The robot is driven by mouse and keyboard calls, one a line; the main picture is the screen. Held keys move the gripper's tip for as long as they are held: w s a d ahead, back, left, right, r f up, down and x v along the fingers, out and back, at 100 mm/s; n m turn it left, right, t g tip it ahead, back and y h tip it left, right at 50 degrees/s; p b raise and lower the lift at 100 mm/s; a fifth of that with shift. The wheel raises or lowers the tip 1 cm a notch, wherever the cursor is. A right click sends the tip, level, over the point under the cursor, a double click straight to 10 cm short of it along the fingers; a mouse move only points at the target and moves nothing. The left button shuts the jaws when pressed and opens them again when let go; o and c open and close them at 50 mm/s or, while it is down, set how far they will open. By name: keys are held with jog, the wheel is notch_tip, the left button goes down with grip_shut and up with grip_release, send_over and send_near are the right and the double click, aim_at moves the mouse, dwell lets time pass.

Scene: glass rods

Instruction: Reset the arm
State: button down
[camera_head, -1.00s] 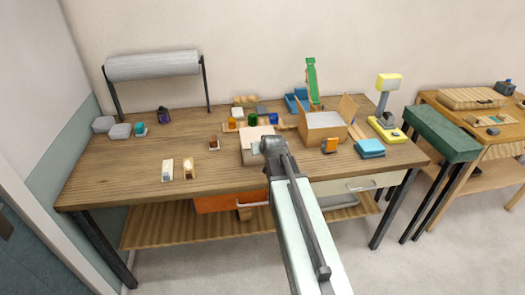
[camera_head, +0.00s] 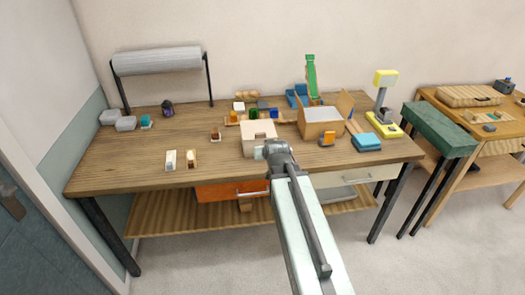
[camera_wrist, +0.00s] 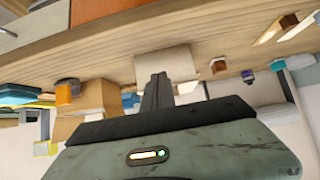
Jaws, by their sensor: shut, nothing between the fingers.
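My gripper (camera_head: 259,153) is at the front edge of the wooden workbench (camera_head: 130,175), with my arm reaching up to it from the bottom of the head view. In the wrist view its dark fingers (camera_wrist: 158,80) are together with nothing between them. A pale wooden box with a slot in its top (camera_head: 260,133) stands just behind the gripper on the bench; it also shows behind the fingertips in the wrist view (camera_wrist: 165,62). Whether the gripper touches it cannot be told. The wrist view looks upside down, with the bench along the top.
An open cardboard box (camera_head: 322,131), orange block (camera_head: 327,139), blue block (camera_head: 366,142) and yellow lamp stand (camera_head: 384,125) are to the right. A paper roll (camera_head: 158,60) is at the back. Floor in front is clear.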

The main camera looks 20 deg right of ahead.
jog(key=s+a+f+n+g+y, duration=0.1)
jog(key=s+a+f+g, duration=0.2)
jog(key=a, duration=0.7)
jog(key=s+a+f+g, duration=0.1)
jog(key=s+f+g, duration=0.1)
jog(key=s, duration=0.5)
jog(key=s+a+f+n+g+y, duration=0.1)
jog(key=s+a+f+g, duration=0.1)
jog(key=s, duration=0.6)
jog(key=f+g, duration=0.1)
jog(key=g, duration=0.1)
jog(key=shift+s+f+g, duration=0.2)
jog(key=shift+f+g, duration=0.1)
jog(key=shift+g, duration=0.1)
